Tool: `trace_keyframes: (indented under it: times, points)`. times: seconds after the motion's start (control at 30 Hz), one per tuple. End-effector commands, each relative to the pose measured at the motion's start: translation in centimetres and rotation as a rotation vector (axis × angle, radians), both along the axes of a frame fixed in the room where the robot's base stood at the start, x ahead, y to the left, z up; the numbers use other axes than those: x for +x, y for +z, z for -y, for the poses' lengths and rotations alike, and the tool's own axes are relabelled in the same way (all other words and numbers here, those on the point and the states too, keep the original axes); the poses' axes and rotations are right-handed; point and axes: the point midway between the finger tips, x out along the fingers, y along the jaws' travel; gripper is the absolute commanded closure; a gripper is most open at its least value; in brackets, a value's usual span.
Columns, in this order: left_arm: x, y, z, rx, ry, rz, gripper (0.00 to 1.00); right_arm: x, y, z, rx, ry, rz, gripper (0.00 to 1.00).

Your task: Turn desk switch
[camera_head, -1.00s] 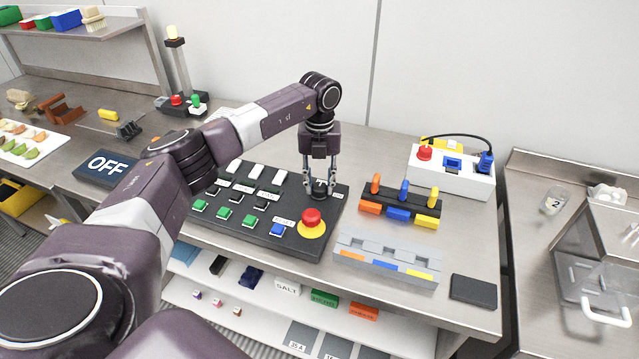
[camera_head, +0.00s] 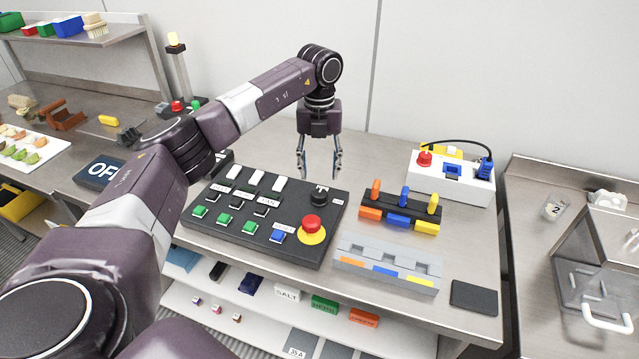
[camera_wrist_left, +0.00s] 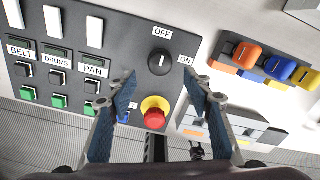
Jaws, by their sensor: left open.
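The desk switch is a round black knob (camera_head: 319,195) at the back right of the black control panel (camera_head: 210,232). In the left wrist view the knob (camera_wrist_left: 161,62) has a white line on it that points up toward the OFF label (camera_wrist_left: 162,33); the ON label (camera_wrist_left: 186,60) is to its right. My left gripper (camera_head: 319,172) is open and empty above the knob, apart from it. In the left wrist view its two fingers (camera_wrist_left: 160,90) are spread, below and to either side of the knob. My right gripper is not in view.
A red stop button (camera_head: 312,222) on a yellow base sits just in front of the knob. To the right are a rack with orange, blue and yellow levers (camera_head: 402,212), a grey slotted block (camera_head: 388,262) and a white box (camera_head: 450,182). Bare table lies behind the panel.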

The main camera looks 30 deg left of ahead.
Motion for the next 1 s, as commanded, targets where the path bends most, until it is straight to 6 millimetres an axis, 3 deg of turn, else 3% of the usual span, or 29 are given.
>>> trace_keyframes:
  times: [0.1,0.3,1.0]
  points:
    - [0.1,2.4,0.0,0.0,0.0,0.004,0.54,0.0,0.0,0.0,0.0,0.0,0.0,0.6]
    - [0.0,4.6,0.0,0.001,0.0,0.001,0.54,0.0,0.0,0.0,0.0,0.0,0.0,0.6]
    - [0.0,5.0,0.0,0.0,0.0,0.0,0.54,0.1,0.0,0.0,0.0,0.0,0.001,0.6]
